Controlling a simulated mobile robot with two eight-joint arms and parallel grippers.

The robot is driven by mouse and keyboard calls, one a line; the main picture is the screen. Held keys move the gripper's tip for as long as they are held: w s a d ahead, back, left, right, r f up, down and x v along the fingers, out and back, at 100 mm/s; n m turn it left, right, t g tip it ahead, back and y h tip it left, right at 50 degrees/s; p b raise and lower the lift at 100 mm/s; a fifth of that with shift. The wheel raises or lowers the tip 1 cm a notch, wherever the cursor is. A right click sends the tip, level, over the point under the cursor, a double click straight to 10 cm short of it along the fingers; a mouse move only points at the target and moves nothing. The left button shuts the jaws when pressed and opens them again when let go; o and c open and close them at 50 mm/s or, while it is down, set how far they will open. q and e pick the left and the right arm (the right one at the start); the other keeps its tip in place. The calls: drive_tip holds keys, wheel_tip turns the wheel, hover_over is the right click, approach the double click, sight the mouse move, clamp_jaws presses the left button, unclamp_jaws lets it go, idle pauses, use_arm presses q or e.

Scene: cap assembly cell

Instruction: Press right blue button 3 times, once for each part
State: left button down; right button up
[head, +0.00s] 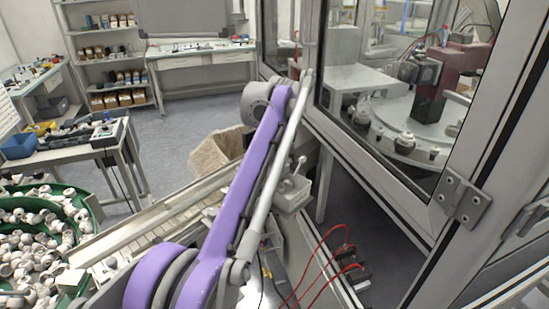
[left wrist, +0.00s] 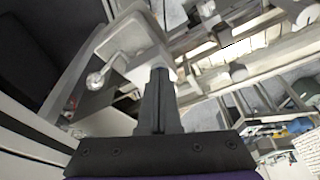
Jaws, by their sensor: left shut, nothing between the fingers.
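My left gripper (left wrist: 158,75) is in the left wrist view, its dark fingers shut together with nothing between them. The fingertips overlap the edge of a light grey box (left wrist: 125,45) with a ball-ended lever (left wrist: 97,80); I cannot tell whether they touch it. In the head view my purple left arm reaches up across the middle, and its fingers do not show. A similar grey box (head: 290,197) with a lever stands just right of the arm, beside the glazed cabinet. I cannot make out a blue button in either view. My right gripper is not in view.
The glazed cabinet (head: 405,205) with a metal frame fills the right side. A conveyor (head: 150,225) runs behind my arm. A green bowl of white parts (head: 85,200) is at lower left. Red cables (head: 318,250) hang below the box. Open floor (head: 180,125) lies behind.

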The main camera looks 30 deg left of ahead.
use_arm(q)
drive_tip(key=shift+s+d+f, duration=0.2)
drive_tip(key=shift+f, duration=0.25)
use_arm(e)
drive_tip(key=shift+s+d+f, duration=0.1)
use_arm(q)
drive_tip(key=r+p, duration=0.2)
drive_tip(key=r, duration=0.1)
drive_tip(key=r+p, duration=0.1)
drive_tip(key=shift+w+a+r, duration=0.15)
drive_tip(key=shift+a+r, duration=0.1)
drive_tip(key=shift+r, duration=0.1)
drive_tip(key=p+v, duration=0.1)
drive_tip(key=v, duration=0.9)
drive_tip(key=shift+d+p, duration=0.2)
drive_tip(key=shift+p, duration=0.15)
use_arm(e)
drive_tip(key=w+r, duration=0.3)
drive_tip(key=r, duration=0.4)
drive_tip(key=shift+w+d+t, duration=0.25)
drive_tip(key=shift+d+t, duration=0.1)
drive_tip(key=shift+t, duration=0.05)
use_arm(q)
drive_tip(key=shift+a, duration=0.1)
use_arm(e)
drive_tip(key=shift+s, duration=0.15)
